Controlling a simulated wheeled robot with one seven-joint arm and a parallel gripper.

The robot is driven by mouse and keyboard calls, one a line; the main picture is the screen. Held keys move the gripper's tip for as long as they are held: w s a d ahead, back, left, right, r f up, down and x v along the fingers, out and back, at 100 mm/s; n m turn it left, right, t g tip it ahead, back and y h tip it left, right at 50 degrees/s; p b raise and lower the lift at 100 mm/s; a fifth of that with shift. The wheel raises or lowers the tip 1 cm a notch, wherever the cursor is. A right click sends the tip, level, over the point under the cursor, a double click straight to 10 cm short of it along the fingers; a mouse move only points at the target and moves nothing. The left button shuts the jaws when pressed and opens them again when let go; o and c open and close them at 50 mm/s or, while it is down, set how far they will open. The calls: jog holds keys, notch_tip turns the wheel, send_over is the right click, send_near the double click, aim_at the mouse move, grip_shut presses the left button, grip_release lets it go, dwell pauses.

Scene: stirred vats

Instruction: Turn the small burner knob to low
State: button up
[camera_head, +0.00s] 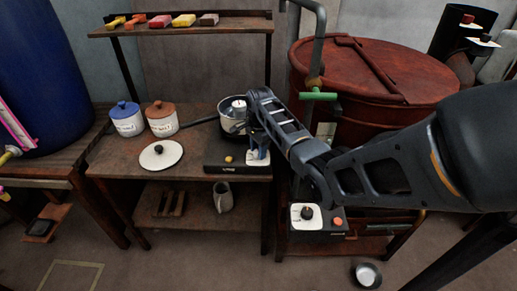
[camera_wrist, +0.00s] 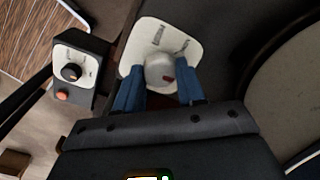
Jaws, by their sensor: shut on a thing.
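The small burner (camera_head: 222,165) is a dark box on the table with a small pot (camera_head: 230,125) on top. At its right end is a pale dial plate, which fills the top middle of the wrist view (camera_wrist: 140,52). On the plate is a round grey knob (camera_wrist: 158,66) with a dark red mark facing lower right in the wrist view. The blue fingers of my gripper (camera_wrist: 160,78) are on both sides of the knob, shut on it. In the head view my gripper (camera_head: 259,146) comes down over the plate and hides the knob. The plate's lettering is too blurred to read.
A control box (camera_head: 331,224) with a black knob and orange button stands right of the table, by a large red vat (camera_head: 385,70). Blue-lidded (camera_head: 126,119) and brown-lidded (camera_head: 162,118) jars and a white round lid (camera_head: 160,155) are left of the burner.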

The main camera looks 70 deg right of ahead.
jog(key=n+p, duration=0.1)
jog(key=n, duration=0.4)
jog(key=shift+n+p, duration=0.3)
jog(key=shift+n, duration=0.1)
jog(key=n, duration=0.5)
jog(key=shift+w, duration=0.1)
dwell(0.3)
jog(key=o, duration=1.1)
jog(key=shift+c, duration=0.2)
jog(key=shift+r, duration=3.9)
